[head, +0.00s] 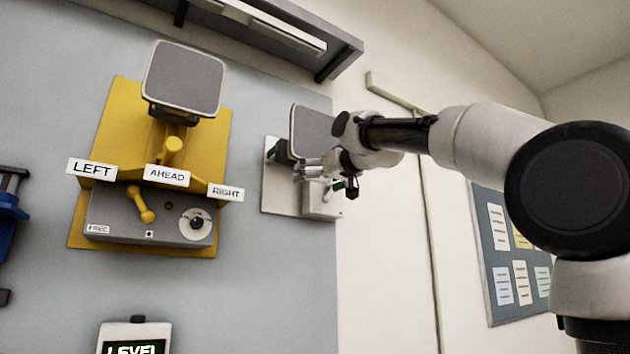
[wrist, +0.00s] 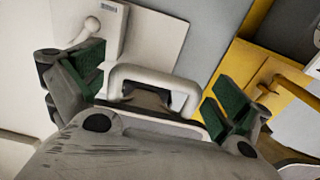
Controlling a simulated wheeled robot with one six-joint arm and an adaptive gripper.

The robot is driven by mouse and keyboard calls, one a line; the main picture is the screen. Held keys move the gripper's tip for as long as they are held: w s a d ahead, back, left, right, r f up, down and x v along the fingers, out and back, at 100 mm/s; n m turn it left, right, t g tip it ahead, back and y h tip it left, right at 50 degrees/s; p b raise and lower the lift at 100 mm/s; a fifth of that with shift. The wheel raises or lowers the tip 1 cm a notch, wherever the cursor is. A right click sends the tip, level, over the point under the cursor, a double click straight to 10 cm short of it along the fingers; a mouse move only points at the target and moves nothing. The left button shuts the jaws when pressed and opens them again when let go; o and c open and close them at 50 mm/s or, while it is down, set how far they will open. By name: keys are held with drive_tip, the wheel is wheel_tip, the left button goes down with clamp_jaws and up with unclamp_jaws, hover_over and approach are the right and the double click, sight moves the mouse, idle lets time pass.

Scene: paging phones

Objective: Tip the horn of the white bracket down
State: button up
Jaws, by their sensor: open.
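The white bracket's plate (head: 280,185) is on the wall right of the yellow one, and also shows in the wrist view (wrist: 160,45). Its horn (head: 312,130) has a grey face with a pale rim, partly hidden by my arm. In the wrist view a white loop handle (wrist: 150,74) lies between my gripper's (wrist: 155,88) green-padded fingers, with visible gaps on both sides. My gripper is open and holds nothing. It also shows in front of the bracket in the head view (head: 335,178). Whether anything touches the handle's far side is hidden.
Left stands a yellow bracket (head: 112,135) with its own horn (head: 184,78), a LEFT/AHEAD/RIGHT label rail and a grey box (head: 120,215) with a yellow lever. A small pale box with a lever (wrist: 95,25) sits on the white bracket. A shelf (head: 290,30) hangs above.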

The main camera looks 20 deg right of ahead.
drive_tip(key=shift+w+a, duration=0.15)
drive_tip(key=shift+w, duration=0.35)
drive_tip(key=c, duration=1.1)
drive_tip(key=w+a+f, duration=0.3)
drive_tip(key=w+f, duration=0.5)
drive_tip(key=w, duration=0.2)
drive_tip(key=shift+w+a+f, duration=0.15)
drive_tip(key=shift+a+f, duration=0.05)
drive_tip(key=shift+f, duration=0.2)
drive_tip(key=o, duration=1.1)
